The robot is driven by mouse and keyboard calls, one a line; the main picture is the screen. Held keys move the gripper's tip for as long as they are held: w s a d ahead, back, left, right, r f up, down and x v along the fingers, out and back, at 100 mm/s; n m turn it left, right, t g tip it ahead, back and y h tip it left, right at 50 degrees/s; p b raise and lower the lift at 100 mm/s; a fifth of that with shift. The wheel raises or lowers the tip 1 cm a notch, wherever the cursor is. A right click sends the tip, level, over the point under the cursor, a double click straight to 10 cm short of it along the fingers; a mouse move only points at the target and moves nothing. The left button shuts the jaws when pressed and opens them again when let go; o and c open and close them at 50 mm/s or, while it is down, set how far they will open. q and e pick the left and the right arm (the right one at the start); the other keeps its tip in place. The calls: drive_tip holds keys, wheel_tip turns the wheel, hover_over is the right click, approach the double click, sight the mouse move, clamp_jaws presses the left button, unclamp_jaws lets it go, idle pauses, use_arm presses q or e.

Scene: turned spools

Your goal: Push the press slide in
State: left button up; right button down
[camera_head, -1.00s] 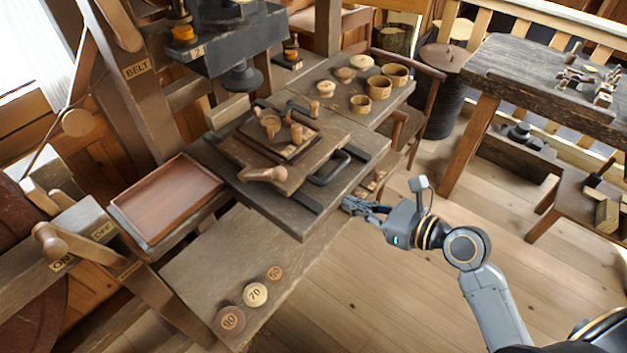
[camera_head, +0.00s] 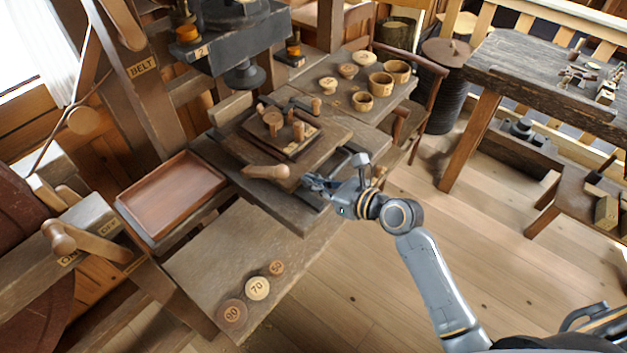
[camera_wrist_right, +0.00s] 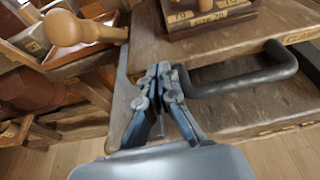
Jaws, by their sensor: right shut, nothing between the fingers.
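The press slide (camera_head: 335,132) is a flat wooden board on the dark press bed, below the press head. It carries a small block with turned pegs (camera_head: 285,135). In the right wrist view, the slide's front edge (camera_wrist_right: 180,55) and its black bar handle (camera_wrist_right: 250,82) show; in the head view my gripper and wrist cover most of the handle. My right gripper (camera_head: 308,182) is shut and empty at the slide's front edge, just left of the handle. In the wrist view its fingertips (camera_wrist_right: 163,75) are close to the edge; I cannot tell whether they touch. My left gripper is out of view.
A wooden knob lever (camera_head: 266,171) stands close left of my fingers. A reddish-brown tray (camera_head: 172,195) lies further left. Numbered discs (camera_head: 257,288) lie on a low shelf. Wooden cups (camera_head: 381,84) stand behind the slide.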

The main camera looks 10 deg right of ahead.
sight(276, 160)
drive_tip(key=shift+w+a+r, duration=0.15)
drive_tip(key=shift+w+a, duration=0.05)
drive_tip(key=shift+w, duration=0.1)
drive_tip(key=w+a+p, duration=0.1)
drive_tip(key=w+a, duration=0.1)
drive_tip(key=w, duration=0.1)
drive_tip(key=w+a+p, duration=0.2)
drive_tip(key=w+a, duration=0.1)
drive_tip(key=shift+w+a, duration=0.15)
drive_tip(key=shift+w, duration=0.15)
drive_tip(key=shift+s, duration=0.1)
drive_tip(key=v, duration=1.2)
